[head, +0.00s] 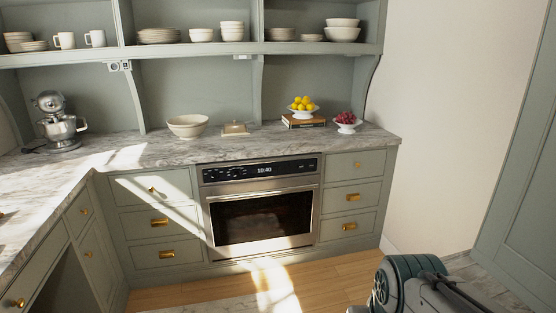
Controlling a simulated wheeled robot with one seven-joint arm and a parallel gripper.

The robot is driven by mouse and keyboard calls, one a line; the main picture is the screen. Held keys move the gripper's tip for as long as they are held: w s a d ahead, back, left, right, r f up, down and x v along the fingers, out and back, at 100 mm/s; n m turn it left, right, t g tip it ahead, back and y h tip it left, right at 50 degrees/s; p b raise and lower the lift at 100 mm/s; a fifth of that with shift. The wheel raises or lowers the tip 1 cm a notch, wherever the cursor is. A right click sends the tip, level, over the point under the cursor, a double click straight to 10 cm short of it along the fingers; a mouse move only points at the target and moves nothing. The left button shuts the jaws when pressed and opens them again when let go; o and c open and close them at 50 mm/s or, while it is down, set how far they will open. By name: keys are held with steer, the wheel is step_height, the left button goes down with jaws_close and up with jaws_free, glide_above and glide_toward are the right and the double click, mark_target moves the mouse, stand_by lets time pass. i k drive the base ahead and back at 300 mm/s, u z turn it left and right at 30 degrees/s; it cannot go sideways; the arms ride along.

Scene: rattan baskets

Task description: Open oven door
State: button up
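The oven (210,175) is built into the grey-green cabinets below the marble counter, near the middle of the head view. Its door (262,220) is shut, with a dark glass window in a steel frame. A horizontal bar handle (262,192) runs along the top of the door, below a black control panel with a lit display. Part of my arm shows at the lower right, well apart from the oven. My gripper is not in view.
Drawers with brass pulls flank the oven, left (155,222) and right (350,197). The wooden floor (330,282) before the oven is clear. Above, the counter (150,155) holds a mixer (62,125), a bowl (187,126) and fruit stands. A tall grey-green panel (525,160) stands at right.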

mark_target(212, 197)
steer(key=u, duration=0.2)
steer(key=i, duration=2.2)
steer(key=u, duration=0.3)
